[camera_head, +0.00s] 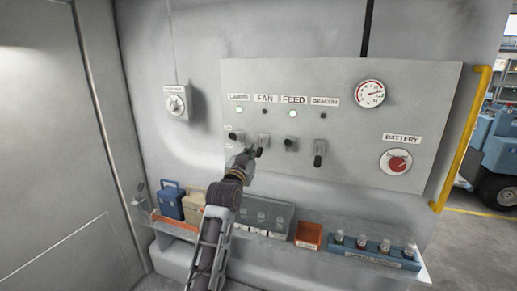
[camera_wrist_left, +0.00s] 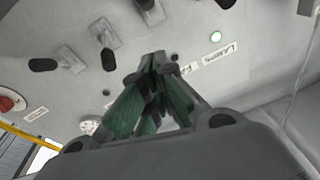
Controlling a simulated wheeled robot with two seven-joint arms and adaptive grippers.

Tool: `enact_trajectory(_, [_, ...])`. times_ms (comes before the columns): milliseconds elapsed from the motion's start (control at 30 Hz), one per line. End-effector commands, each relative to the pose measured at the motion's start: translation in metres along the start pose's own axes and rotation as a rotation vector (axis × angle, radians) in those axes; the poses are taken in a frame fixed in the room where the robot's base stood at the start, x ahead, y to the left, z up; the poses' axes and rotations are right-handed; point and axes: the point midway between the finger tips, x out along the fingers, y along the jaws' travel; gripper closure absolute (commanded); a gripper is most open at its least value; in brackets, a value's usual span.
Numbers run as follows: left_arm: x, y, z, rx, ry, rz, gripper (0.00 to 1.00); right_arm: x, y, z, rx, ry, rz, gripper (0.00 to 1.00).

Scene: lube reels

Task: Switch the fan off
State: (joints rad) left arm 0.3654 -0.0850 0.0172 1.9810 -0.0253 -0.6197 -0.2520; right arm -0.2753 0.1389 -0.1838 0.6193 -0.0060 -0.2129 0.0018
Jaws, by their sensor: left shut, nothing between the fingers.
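The grey control panel (camera_head: 345,85) carries a row of lever switches under labels. The fan label (camera_head: 265,98) sits above a dark lamp (camera_head: 265,111). The fan switch (camera_head: 263,138) has its black lever (camera_head: 259,152) pointing down. My left gripper (camera_head: 249,153) is shut and empty, just left of that lever; whether they touch cannot be told. In the left wrist view, the shut fingers (camera_wrist_left: 158,62) point at the panel, and a switch (camera_wrist_left: 150,10) shows at the top edge. The right gripper is out of view.
The feed switch (camera_head: 290,144) and beacon switch (camera_head: 319,153) are to the right, the leftmost switch (camera_head: 236,135) close left. The feed lamp (camera_head: 293,114) is lit. A shelf below holds an orange bin (camera_head: 308,235) and bottles (camera_head: 362,241). A yellow rail (camera_head: 461,137) bounds the right.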

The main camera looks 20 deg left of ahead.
Motion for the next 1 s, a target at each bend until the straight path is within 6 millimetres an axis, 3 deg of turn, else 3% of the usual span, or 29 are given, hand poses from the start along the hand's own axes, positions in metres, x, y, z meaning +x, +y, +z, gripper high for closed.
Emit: enact_trajectory(1000, [0.082, 0.000, -0.001, -0.001, 0.000, 0.000, 1.00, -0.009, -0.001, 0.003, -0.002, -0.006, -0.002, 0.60])
